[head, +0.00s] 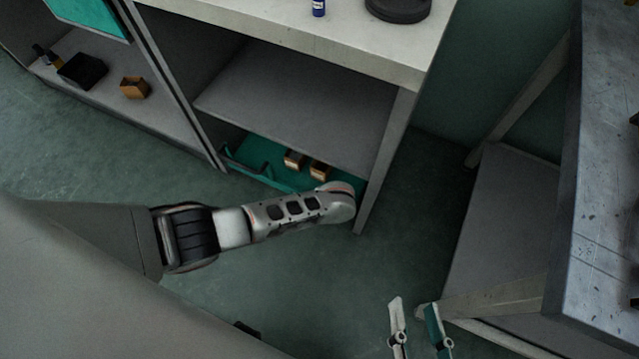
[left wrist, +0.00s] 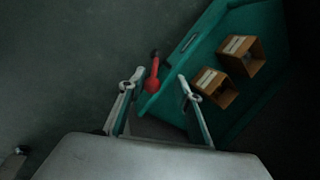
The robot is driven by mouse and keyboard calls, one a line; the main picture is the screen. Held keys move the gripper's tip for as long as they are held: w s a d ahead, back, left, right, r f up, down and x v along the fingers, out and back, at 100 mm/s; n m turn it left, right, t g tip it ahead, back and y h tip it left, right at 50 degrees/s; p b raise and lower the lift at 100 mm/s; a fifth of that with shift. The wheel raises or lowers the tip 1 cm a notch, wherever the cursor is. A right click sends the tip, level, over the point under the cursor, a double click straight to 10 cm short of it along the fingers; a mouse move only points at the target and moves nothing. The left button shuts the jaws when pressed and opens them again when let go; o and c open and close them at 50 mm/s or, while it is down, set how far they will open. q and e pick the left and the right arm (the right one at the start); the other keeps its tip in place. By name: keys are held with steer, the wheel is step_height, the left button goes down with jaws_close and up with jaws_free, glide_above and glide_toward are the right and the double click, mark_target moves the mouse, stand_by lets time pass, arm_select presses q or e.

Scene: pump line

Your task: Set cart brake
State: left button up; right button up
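The cart (head: 260,158) is a low teal tray under the shelf unit, holding two brown boxes. In the left wrist view its teal deck (left wrist: 193,62) fills the right side. A red brake lever (left wrist: 153,78) with a dark tip stands at the cart's near edge. My left gripper (left wrist: 160,75) is open, with the red lever showing between its two fingers, nearer the left one. I cannot tell whether they touch it. In the head view the left gripper and lever are hidden by my left arm. My right gripper (head: 413,302) is open and empty over the floor.
A shelf unit (head: 295,100) stands above the cart, with a blue bottle (head: 319,8) and a black round object (head: 398,9) on top. A grey workbench (head: 605,190) stands at right. A black box (head: 83,70) and brown box (head: 134,88) sit on a left shelf.

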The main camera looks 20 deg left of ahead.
arm_select(q)
steer(key=shift+r, duration=3.45)
